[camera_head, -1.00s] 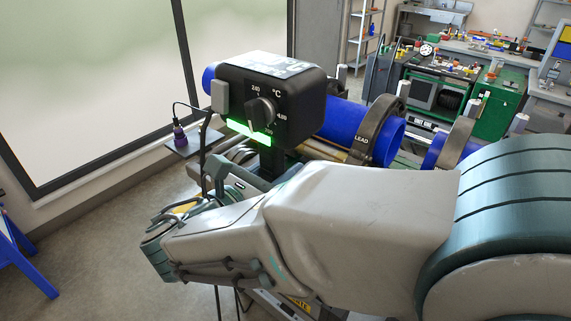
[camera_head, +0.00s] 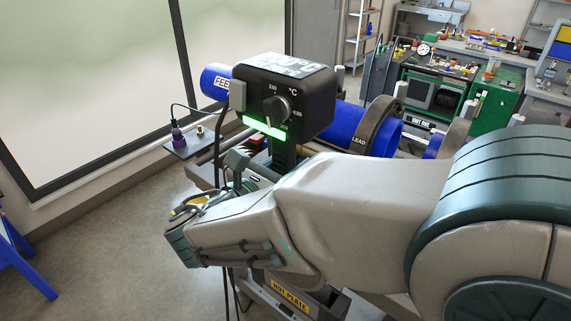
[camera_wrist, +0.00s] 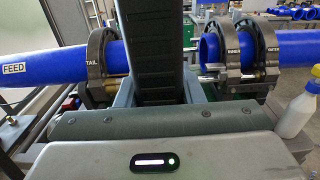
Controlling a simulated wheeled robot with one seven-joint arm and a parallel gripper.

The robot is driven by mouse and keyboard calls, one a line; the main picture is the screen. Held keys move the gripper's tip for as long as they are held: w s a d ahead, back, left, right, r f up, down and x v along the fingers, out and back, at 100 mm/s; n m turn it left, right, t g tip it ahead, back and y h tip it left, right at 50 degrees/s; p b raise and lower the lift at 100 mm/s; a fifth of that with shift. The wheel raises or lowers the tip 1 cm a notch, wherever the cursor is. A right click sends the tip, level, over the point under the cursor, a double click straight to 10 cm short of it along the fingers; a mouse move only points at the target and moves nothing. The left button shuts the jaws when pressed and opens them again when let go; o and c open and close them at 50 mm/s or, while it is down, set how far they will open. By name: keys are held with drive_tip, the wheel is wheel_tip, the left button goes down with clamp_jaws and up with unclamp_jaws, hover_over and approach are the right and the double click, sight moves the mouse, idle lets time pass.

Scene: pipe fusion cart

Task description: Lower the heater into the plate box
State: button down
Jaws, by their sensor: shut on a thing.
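The heater (camera_head: 280,98) is a black box with a temperature dial and a lit green strip, held upright in the head view. Its dark ribbed stem (camera_wrist: 152,60) rises through the middle of the wrist view. My gripper (camera_wrist: 155,94) is shut on this stem, with one finger on each side. In the head view my arm hides most of the gripper. The plate box (camera_head: 292,299) shows below my arm by its yellow "HOT PLATE" label. Its opening is hidden, and the heater is above it, apart from it.
Blue pipes (camera_head: 342,118) lie in dark clamps (camera_head: 376,127) behind the heater; the wrist view shows a gap between pipe ends. Cables hang left of the heater. A white bottle (camera_wrist: 296,112) stands at right in the wrist view. Open floor (camera_head: 110,235) lies at left.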

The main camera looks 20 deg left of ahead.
drive_tip(key=w+d+f+b, duration=0.2)
drive_tip(key=w+f+b, duration=0.1)
drive_tip(key=w+f, duration=0.1)
drive_tip(key=shift+w, duration=0.6)
idle(1.2)
drive_tip(key=shift+s+d, duration=0.1)
drive_tip(key=shift+f, duration=0.3)
idle(0.6)
drive_tip(key=shift+f+b, duration=0.95)
drive_tip(key=shift+f, duration=0.4)
idle(0.4)
drive_tip(key=shift+f+b, duration=1)
drive_tip(key=shift+f, duration=0.35)
idle(0.4)
